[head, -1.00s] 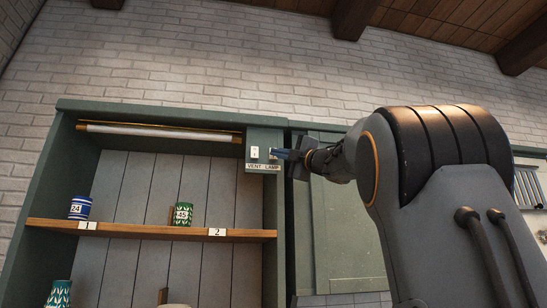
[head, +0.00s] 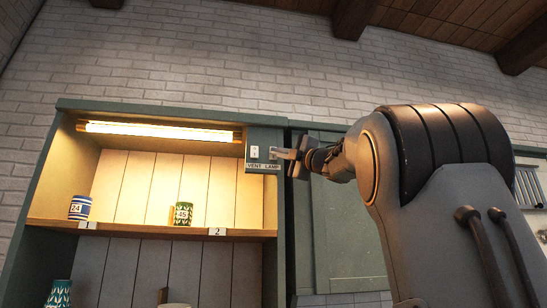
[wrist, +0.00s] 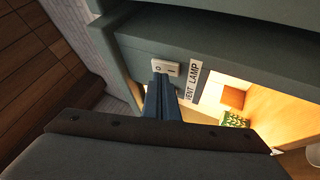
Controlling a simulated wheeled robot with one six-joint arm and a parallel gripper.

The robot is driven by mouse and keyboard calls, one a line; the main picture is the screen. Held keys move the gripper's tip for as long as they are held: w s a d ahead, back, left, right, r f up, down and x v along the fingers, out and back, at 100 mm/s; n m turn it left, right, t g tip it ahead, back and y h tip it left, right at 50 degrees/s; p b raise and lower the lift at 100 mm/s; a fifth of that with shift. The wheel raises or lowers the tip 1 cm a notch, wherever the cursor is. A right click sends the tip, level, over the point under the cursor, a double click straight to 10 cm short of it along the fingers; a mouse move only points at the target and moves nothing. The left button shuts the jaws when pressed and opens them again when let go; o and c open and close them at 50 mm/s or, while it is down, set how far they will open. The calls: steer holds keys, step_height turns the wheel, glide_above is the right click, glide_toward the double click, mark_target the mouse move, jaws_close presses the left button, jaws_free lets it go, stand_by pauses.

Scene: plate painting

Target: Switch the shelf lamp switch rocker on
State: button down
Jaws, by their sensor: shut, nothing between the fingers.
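The shelf lamp (head: 160,131), a tube under the cabinet top, glows warm yellow and lights the upper shelf. The switch panel (head: 249,137) at the cabinet's upper right corner carries a VENT LAMP label (head: 262,167); the label also shows in the wrist view (wrist: 194,80). The vent switch (head: 254,152) is the left one. The lamp switch (wrist: 166,67) is a white rocker at the LAMP end of the label. My gripper (head: 284,154) is shut and empty, its tips right at the lamp switch; I cannot tell whether they touch. In the wrist view the fingers (wrist: 160,96) hide the vent switch.
On the lit shelf board (head: 150,229) stand a blue-striped cup (head: 80,207) marked 24 and a green cup (head: 183,214) marked 45. A teal patterned cup (head: 58,294) is lower left. A closed green cabinet door (head: 345,240) is right of the shelf.

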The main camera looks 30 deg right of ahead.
steer(key=shift+s+a, duration=0.1)
steer(key=shift+s, duration=0.3)
steer(key=s, duration=0.1)
steer(key=s+a, duration=0.1)
steer(key=s, duration=0.1)
steer(key=s+b, duration=0.1)
steer(key=shift+s+a+r, duration=0.2)
steer(key=shift+s+r, duration=0.15)
steer(key=shift+s, duration=0.05)
stand_by(0.6)
